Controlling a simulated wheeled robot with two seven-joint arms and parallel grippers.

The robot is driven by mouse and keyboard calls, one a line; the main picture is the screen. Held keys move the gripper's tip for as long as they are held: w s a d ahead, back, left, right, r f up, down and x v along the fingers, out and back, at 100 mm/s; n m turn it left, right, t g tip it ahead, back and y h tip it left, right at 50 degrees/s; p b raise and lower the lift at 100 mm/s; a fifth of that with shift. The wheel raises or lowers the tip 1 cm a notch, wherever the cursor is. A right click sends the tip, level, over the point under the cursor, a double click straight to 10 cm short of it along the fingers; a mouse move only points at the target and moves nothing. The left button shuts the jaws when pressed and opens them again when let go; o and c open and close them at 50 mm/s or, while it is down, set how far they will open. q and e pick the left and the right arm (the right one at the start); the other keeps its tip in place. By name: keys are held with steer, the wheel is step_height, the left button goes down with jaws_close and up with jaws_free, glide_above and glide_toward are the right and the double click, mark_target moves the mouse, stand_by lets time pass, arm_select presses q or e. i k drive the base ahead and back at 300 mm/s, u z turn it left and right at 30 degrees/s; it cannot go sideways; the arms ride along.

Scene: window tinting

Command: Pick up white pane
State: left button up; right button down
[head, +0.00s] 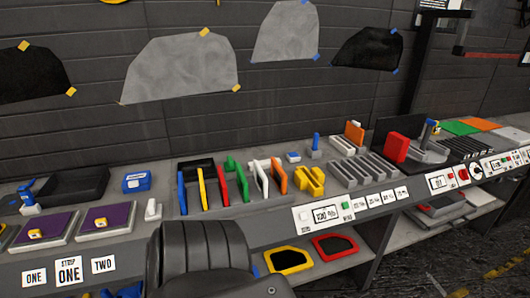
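A white pane (262,178) stands upright in the rack on the bench, between a green pane (241,175) and an orange pane (279,178). Blue, yellow and red panes (223,185) stand to its left in the same row. The lower part of the white pane is partly hidden by its neighbours. Neither gripper shows in the head view. A dark part of my own body fills the bottom middle, in front of the bench.
Yellow blocks (310,180) and a grey slotted rack (363,173) stand to the right of the panes. Purple pads (110,218) lie at the left. A red block (395,148) stands farther right. Yellow and red frames (334,247) lie on the lower shelf.

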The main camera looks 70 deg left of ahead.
mark_target(261, 180)
steer(key=z, duration=0.05)
steer(key=i, duration=2.45)
steer(key=u, duration=2.25)
